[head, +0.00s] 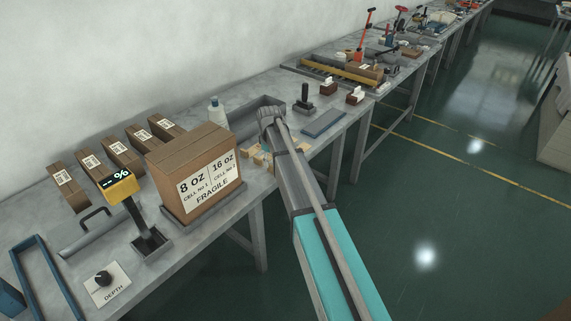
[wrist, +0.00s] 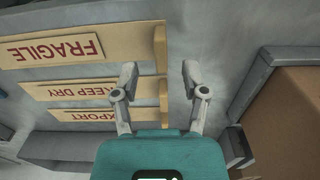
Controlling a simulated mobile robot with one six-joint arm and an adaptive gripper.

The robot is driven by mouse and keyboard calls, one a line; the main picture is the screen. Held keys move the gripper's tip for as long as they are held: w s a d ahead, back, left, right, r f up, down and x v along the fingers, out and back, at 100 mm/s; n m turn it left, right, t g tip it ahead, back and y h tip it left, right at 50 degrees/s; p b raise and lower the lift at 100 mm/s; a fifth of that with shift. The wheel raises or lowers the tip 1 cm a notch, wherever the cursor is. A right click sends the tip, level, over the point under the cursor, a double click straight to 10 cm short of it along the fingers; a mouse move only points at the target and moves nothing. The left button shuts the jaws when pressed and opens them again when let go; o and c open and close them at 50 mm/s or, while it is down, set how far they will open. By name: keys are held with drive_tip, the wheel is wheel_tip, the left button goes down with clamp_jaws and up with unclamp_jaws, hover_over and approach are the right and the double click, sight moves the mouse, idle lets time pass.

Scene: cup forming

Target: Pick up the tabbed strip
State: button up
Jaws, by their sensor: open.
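Three flat tan strips lie side by side on the grey bench in the wrist view. They are a FRAGILE strip (wrist: 50,52), a KEEP DRY strip (wrist: 70,91) and an EXPORT strip (wrist: 85,115), each with a tan tab at its right end. The pictures do not show which one the task names. My gripper (wrist: 159,72) is open and empty, its fingers on either side of the line of tabs. I cannot tell its height above them. In the head view, the tan pieces (head: 252,149) show partly behind my arm, and my gripper is hidden.
A large cardboard box (head: 195,170) stands left of the strips in the head view. A grey tray (head: 245,118) is behind them.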

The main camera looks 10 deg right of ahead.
sight(271, 165)
drive_tip(key=shift+s+f+b, duration=0.1)
drive_tip(key=shift+f+b, duration=1.4)
drive_tip(key=shift+f, duration=0.35)
drive_tip(key=shift+c, duration=0.2)
clamp_jaws()
